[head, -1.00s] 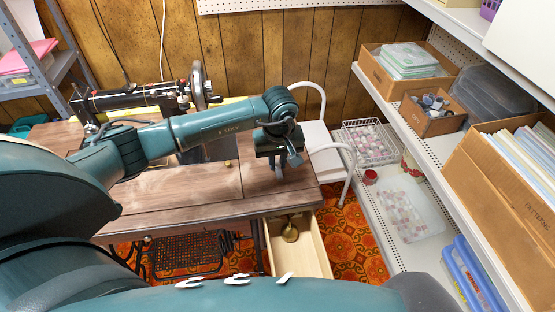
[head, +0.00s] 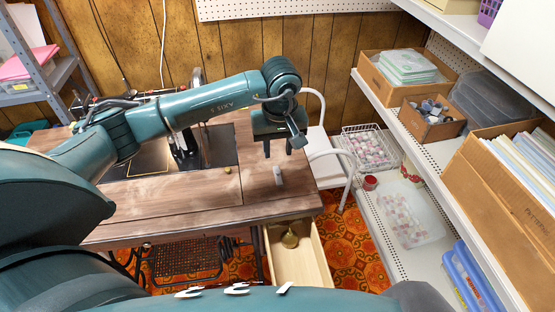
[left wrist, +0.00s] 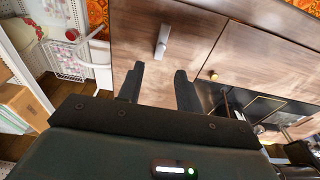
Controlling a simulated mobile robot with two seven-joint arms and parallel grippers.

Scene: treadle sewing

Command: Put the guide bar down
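The guide bar (head: 278,175) is a small pale grey piece on the wooden sewing table (head: 160,215), near its right end. In the left wrist view the guide bar (left wrist: 161,42) sits on bare wood beyond the fingertips, apart from them. I cannot tell for sure whether it stands or lies. My left gripper (head: 278,148) is above and behind the bar in the head view. Its two fingers are spread with nothing between them, as the left wrist view (left wrist: 160,75) shows. My right gripper is not in view.
A small brass knob (head: 228,170) sits left of the bar. The sewing machine (head: 185,145) is mostly hidden behind my left arm. An open drawer (head: 315,262) holds a brass oil can (head: 290,238). A white chair (head: 328,170) and shelves (head: 435,150) stand to the right.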

